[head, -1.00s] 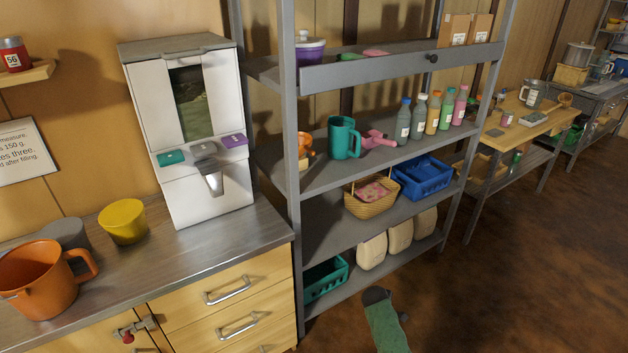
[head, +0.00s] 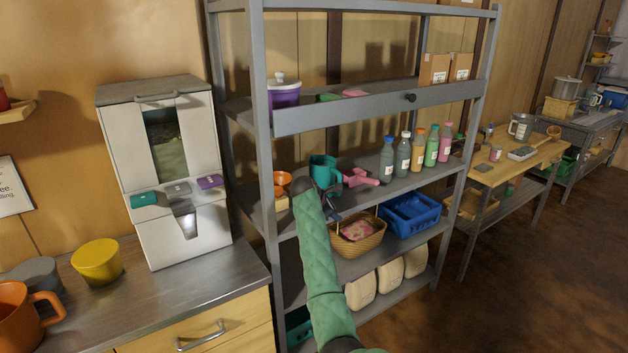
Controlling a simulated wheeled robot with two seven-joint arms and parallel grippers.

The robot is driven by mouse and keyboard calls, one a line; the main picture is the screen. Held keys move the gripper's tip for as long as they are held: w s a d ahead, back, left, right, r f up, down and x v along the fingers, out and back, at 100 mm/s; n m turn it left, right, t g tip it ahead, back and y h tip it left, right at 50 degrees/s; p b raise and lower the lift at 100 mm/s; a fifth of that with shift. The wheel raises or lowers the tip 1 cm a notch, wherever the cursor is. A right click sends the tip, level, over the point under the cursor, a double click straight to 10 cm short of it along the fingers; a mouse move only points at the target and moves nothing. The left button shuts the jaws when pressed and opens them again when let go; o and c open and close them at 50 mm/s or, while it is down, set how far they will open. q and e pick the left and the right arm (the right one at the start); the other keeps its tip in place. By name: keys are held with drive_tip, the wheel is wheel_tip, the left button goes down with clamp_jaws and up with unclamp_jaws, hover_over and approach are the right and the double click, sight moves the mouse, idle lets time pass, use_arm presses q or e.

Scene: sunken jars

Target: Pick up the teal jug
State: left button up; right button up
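The teal jug (head: 322,167) stands on the middle shelf of the grey rack in the head view. The end of my green-sleeved arm hides its lower left part. This arm comes in from the bottom, right of centre, so I take it as my right one. Its dark gripper (head: 329,201) is just in front of and below the jug, at about the shelf's front edge. The fingers are small and dark, so I cannot tell whether they are open or touch the jug. My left gripper is not in view.
On the jug's shelf, an orange cup (head: 281,182) stands to the left, a pink scoop (head: 360,178) lies close on the right, and several bottles (head: 403,155) stand further right. A drawer-like ledge (head: 345,117) is above. A wicker basket (head: 358,236) and blue crate (head: 410,214) are below.

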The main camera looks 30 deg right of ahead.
sight(326, 172)
drive_tip(key=w+d+r+n, duration=0.2)
drive_tip(key=w+r+n, duration=0.2)
drive_tip(key=w+r, duration=0.55)
drive_tip(key=shift+g, duration=0.3)
drive_tip(key=d+f+p, duration=0.2)
drive_tip(key=d, duration=0.1)
drive_tip(key=s+d+f+p, duration=0.1)
drive_tip(key=f+p, duration=0.1)
drive_tip(key=shift+d, duration=0.4)
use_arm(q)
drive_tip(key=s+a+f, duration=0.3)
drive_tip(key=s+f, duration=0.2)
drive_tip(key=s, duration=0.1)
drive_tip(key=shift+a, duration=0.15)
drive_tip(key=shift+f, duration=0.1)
